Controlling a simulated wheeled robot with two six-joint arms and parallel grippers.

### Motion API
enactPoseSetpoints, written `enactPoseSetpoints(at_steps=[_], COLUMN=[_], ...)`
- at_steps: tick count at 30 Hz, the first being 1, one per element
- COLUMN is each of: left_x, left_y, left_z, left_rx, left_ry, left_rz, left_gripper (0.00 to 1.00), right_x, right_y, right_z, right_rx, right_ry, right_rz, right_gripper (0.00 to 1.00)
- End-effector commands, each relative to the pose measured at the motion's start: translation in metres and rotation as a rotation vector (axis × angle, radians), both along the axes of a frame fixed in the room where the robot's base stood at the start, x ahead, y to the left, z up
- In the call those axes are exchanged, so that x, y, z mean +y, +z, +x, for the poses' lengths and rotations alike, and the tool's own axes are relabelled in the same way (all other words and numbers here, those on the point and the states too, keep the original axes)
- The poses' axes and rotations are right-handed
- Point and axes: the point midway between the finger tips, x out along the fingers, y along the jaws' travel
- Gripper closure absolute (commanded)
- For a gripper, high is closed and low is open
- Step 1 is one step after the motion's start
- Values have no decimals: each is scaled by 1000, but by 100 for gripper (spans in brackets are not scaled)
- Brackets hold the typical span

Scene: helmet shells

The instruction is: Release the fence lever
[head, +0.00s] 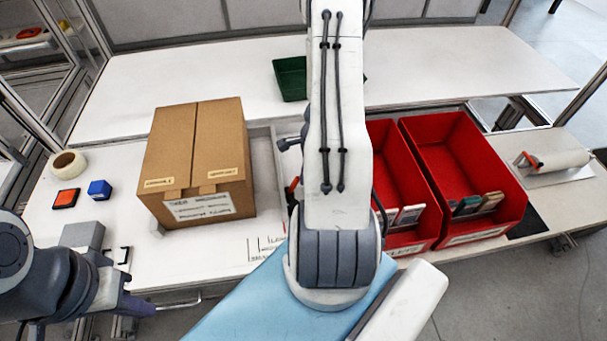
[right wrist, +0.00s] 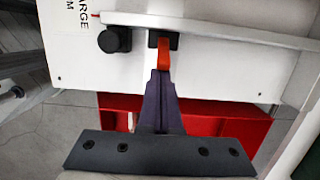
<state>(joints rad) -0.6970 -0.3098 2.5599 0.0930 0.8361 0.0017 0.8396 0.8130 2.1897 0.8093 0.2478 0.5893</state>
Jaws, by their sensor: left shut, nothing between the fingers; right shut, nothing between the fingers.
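The fence lever (right wrist: 163,50) is orange on a dark mount at the white fence strip in the right wrist view. My right gripper (right wrist: 161,74) is shut and empty, its fingertips at the lever's lower end; I cannot tell whether they touch. In the head view, a small orange piece, seemingly the lever (head: 292,186), shows beside my right arm, which hides the right gripper there. My left gripper (head: 140,307) is shut and empty at the lower left, away from the lever.
A cardboard box (head: 197,160) stands left of the fence. Two red bins (head: 462,175) stand right of my arm. A black knob (right wrist: 115,39) sits left of the lever. A tape roll (head: 68,164), a blue block (head: 99,189) and a green tray (head: 289,79) are also on the worktop.

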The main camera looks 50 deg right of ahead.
Motion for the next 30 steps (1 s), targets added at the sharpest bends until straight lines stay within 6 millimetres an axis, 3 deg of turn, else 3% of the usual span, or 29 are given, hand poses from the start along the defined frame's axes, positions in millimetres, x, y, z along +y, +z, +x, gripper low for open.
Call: enactPoseSetpoints(at_steps=[10,23,30], left_x=[0,0,0], left_y=[15,16,32], left_z=[0,0,0], left_rx=[0,0,0], left_ry=[0,1,0], left_rz=[0,0,0], left_gripper=[100,100,100], right_x=[0,0,1], right_y=[16,17,34], right_z=[0,1,1], right_rx=[-1,-1,-1], right_ry=[0,1,3], right_rz=[1,1,0], right_gripper=[100,100,100])
